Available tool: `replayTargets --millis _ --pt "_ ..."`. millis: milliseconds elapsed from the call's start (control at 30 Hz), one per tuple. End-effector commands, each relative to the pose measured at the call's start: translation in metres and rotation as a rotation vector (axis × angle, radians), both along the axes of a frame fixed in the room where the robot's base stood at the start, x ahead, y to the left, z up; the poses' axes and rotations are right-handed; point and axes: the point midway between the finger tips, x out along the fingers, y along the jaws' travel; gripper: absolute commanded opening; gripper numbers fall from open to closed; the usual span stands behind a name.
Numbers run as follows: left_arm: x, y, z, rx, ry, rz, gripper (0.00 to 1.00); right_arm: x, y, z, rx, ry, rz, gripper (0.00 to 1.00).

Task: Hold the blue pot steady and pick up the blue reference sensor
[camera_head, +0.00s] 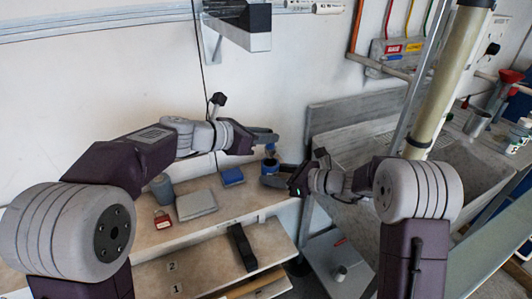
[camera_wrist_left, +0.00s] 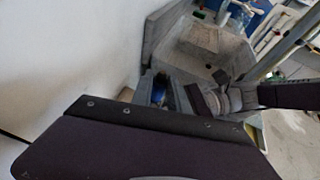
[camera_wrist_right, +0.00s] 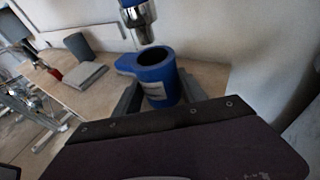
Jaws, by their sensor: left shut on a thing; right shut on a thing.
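The blue pot (camera_head: 270,166) stands near the right end of the bench. In the right wrist view the pot (camera_wrist_right: 158,72) is upright, with an open round top and a pale label. My right gripper (camera_head: 275,179) is shut on it, with a finger at each side. The blue reference sensor (camera_wrist_right: 140,22), blue above and shiny metal below, hangs over the pot's opening, apart from its rim. My left gripper (camera_head: 268,138) is above the pot and shut on the sensor. In the left wrist view, my gripper body hides most of the grip.
A grey canister (camera_head: 161,188), a red padlock-like thing (camera_head: 162,220), a grey slab (camera_head: 196,204) and a flat blue block (camera_head: 231,176) lie left of the pot. A black bar (camera_head: 242,247) lies lower down. A grey sink (camera_head: 355,130) is to the right.

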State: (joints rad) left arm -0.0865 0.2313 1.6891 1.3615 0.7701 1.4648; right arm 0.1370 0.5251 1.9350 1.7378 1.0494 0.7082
Motion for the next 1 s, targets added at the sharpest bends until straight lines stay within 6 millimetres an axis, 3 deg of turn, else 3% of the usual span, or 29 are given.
replayTargets --millis 133,400,433,500,533,867,1000 --pt "0.0 0.0 0.02 0.001 -0.002 0.0 0.0 0.0 0.0 0.0 0.001 -0.001 0.0 0.26" --pt "0.0 0.0 0.025 0.0 0.001 0.0 0.0 0.0 0.0 0.0 0.001 -0.001 0.0 0.26" --pt "0.0 0.0 0.025 0.0 0.001 0.0 0.0 0.0 0.0 0.0 0.001 -0.001 0.0 0.51" --pt "0.0 0.0 0.024 0.0 0.001 0.0 0.0 0.0 0.0 0.0 0.001 -0.001 0.0 0.7" --pt "0.0 0.0 0.024 0.0 0.001 0.0 0.0 0.0 0.0 0.0 0.001 -0.001 0.0 0.74" --pt "0.0 0.0 0.024 0.0 0.001 0.0 0.0 -0.001 -0.002 0.001 0.0 -0.002 -0.001 0.74" --pt "0.0 0.0 0.024 0.0 0.001 0.0 0.0 -0.013 -0.022 0.009 0.0 -0.002 -0.005 0.74"
